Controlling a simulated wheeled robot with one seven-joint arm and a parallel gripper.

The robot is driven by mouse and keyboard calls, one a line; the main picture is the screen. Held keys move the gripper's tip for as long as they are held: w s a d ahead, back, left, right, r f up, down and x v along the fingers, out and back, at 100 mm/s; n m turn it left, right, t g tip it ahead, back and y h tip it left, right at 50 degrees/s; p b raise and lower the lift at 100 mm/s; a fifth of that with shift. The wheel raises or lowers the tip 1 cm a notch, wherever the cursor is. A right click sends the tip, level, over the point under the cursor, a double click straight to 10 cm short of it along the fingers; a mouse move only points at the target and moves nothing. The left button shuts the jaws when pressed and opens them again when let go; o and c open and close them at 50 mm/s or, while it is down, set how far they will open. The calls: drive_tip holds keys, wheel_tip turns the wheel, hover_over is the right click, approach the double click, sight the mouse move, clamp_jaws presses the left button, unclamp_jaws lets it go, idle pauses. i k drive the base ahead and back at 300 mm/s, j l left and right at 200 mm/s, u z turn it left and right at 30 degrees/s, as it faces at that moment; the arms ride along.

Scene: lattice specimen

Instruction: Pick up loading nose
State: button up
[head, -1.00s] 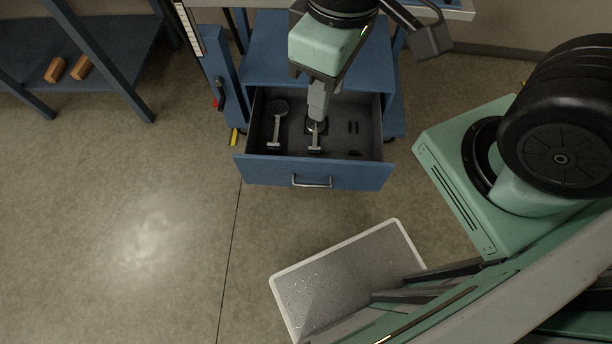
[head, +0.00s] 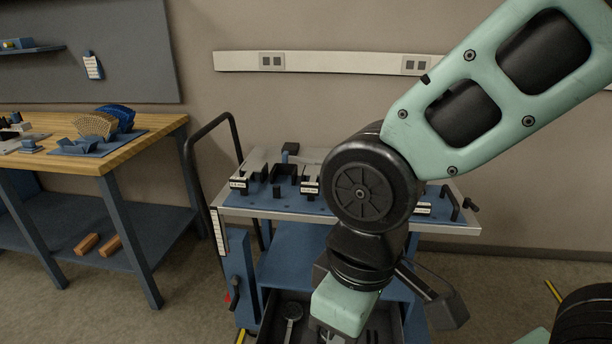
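A drawer (head: 270,330) is open at the bottom of the head view, its front cut off by the picture edge. A tool with a round dark head and a pale stem (head: 291,313) lies in its left part. I cannot tell from its shape whether it is the loading nose. My gripper (head: 343,308) reaches down into the drawer to the right of this tool. Only its green housing shows clearly; the fingertips are hidden or below the frame. I cannot see whether it holds the second, similar tool there.
Above the drawer, a cart top (head: 460,228) carries black fixtures with white labels. A wooden workbench (head: 150,143) with blue and tan curved pieces stands at the left. Orange blocks (head: 86,244) lie on its lower shelf. A black cart handle (head: 190,150) rises between them.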

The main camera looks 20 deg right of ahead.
sight(316, 161)
drive_tip(key=i+l+u, duration=0.1)
drive_tip(key=i, duration=0.3)
drive_tip(key=i+l+u, duration=0.1)
drive_tip(key=i+l, duration=0.25)
drive_tip(key=i, duration=0.05)
